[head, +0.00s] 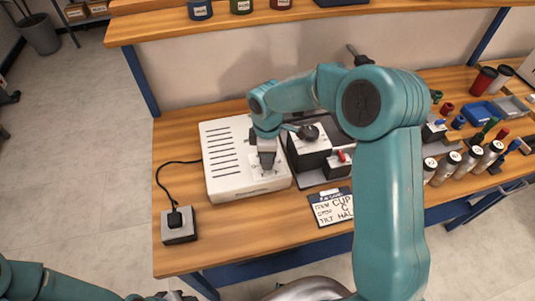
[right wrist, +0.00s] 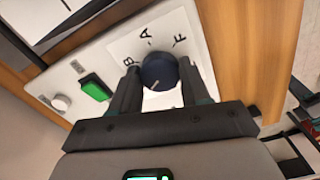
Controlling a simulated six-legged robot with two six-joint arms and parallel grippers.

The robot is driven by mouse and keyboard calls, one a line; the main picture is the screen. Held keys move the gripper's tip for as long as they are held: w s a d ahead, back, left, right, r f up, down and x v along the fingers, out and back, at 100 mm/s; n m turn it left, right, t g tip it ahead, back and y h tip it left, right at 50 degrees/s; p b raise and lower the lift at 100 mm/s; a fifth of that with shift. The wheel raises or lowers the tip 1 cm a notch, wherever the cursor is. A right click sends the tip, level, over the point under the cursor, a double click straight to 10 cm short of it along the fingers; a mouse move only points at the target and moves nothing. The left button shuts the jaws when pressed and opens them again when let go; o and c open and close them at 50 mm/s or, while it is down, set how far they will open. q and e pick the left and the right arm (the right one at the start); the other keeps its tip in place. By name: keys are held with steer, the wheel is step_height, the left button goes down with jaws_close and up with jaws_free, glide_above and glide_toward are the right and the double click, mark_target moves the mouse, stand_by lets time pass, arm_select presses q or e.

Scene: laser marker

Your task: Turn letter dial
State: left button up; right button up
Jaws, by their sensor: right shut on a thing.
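The letter dial (right wrist: 159,69) is a dark blue round knob on a white panel in the right wrist view. Letters B, A and F show around it; other letters are hidden by my fingers. A small light mark shows on its lower part. My right gripper (right wrist: 158,84) is shut on the dial, one finger on each side. In the head view, my right gripper (head: 267,160) reaches down at the front of the white machine (head: 229,150), and the dial is hidden there. My left arm shows at the bottom left, its gripper barely visible at the lower edge.
A green button (right wrist: 95,88) and a white knob (right wrist: 61,102) are on the same panel. A card reading "CUP" and "TILT HAL" (head: 330,208) lies right of the machine. A black plug sits on a grey block (head: 179,233). Several bottles (head: 447,168) stand at right.

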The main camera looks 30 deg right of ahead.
steer(key=o, duration=1.1)
steer(key=shift+w+a, duration=0.1)
steer(key=shift+c, duration=0.2)
steer(key=shift+r, duration=0.1)
step_height(320, 180, up, 16)
steer(key=shift+r, duration=0.1)
steer(key=shift+r, duration=0.1)
step_height(320, 180, up, 7)
steer(key=p, duration=0.6)
steer(key=shift+p, duration=0.3)
